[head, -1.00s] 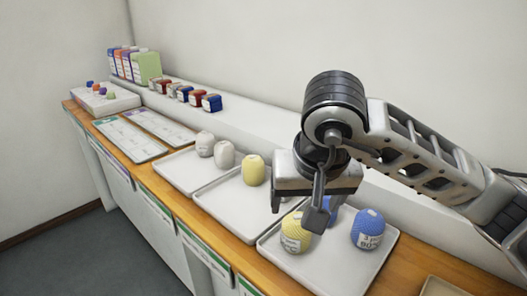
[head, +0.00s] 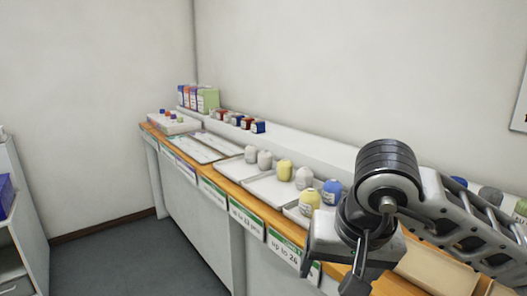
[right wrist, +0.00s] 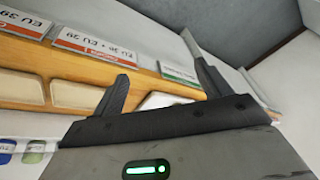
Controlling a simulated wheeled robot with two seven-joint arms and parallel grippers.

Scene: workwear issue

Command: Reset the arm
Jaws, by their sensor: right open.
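My right gripper (head: 332,274) is at the lower right of the head view, in front of the counter's front edge and pointing down. It is open. In the right wrist view its two fingers (right wrist: 160,72) stand apart with nothing between them. My right arm comes in from the right over the counter. My left gripper is in neither view.
The wooden-topped counter (head: 222,179) runs along the wall with several white trays. One tray holds yellow (head: 309,200) and blue (head: 331,192) rounded bundles, partly hidden by my gripper. A shelf unit (head: 22,215) stands at far left. The grey floor (head: 130,262) between is clear.

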